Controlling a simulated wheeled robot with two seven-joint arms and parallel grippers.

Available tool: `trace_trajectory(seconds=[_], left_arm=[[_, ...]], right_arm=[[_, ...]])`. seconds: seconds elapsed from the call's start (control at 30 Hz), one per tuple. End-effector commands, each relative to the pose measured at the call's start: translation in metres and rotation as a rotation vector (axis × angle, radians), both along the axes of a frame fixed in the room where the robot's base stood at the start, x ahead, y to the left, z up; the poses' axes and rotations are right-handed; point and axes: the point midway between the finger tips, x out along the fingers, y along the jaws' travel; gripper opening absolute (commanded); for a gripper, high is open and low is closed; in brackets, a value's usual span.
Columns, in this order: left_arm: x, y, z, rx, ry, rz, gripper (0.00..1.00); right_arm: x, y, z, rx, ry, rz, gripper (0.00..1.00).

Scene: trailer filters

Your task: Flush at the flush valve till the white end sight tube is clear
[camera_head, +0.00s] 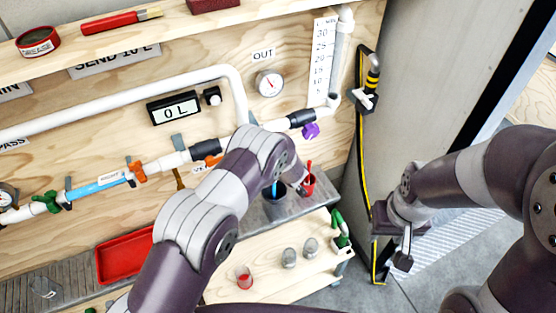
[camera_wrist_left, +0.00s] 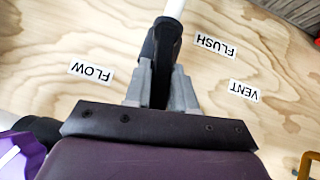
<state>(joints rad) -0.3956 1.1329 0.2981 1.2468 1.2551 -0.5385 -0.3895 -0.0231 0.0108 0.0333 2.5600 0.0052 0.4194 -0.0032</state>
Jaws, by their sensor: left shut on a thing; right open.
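In the left wrist view my left gripper (camera_wrist_left: 162,85) is shut on a black part (camera_wrist_left: 161,50), with a white tube end (camera_wrist_left: 175,9) beyond it. A FLUSH label (camera_wrist_left: 215,46) is beside it, upside down; I cannot tell if the black part is the flush valve. In the head view my left arm hides this spot. A purple handle (camera_head: 310,131) hangs under the white pipe there and shows at the lower left of the wrist view (camera_wrist_left: 22,157). An upright tube (camera_head: 340,55) stands beside a number scale. My right gripper (camera_head: 403,250) is open and empty, at the right.
A dark cup (camera_head: 274,206) with a blue item and a red cup (camera_head: 308,185) stand on a grey shelf below the pipe. Several glasses stand on a wooden cart (camera_head: 265,270). A red tray (camera_head: 124,256) is at left. A yellow-black hose (camera_head: 363,150) runs down the panel's right edge.

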Motion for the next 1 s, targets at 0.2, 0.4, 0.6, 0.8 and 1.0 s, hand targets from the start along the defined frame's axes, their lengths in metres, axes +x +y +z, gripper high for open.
trace_trajectory(seconds=[0.2,0.4,0.6,0.8,1.0], left_arm=[[0.000,0.000,0.000,0.001,-0.001,-0.001,0.00],[0.000,0.000,0.000,0.001,-0.001,-0.001,0.46],[0.000,0.000,0.000,0.001,-0.001,-0.001,0.46],[-0.008,-0.004,0.007,0.000,0.000,-0.001,0.46],[-0.038,-0.015,0.037,-0.001,-0.002,-0.003,0.46]], right_arm=[[0.000,0.000,0.000,0.000,0.000,0.000,0.46],[0.000,0.000,0.000,0.000,0.000,0.000,0.46],[0.000,0.000,0.000,0.000,0.000,0.000,0.46],[0.000,0.000,-0.005,0.000,0.000,0.000,0.46],[0.000,0.000,-0.018,0.000,0.000,0.000,0.46]])
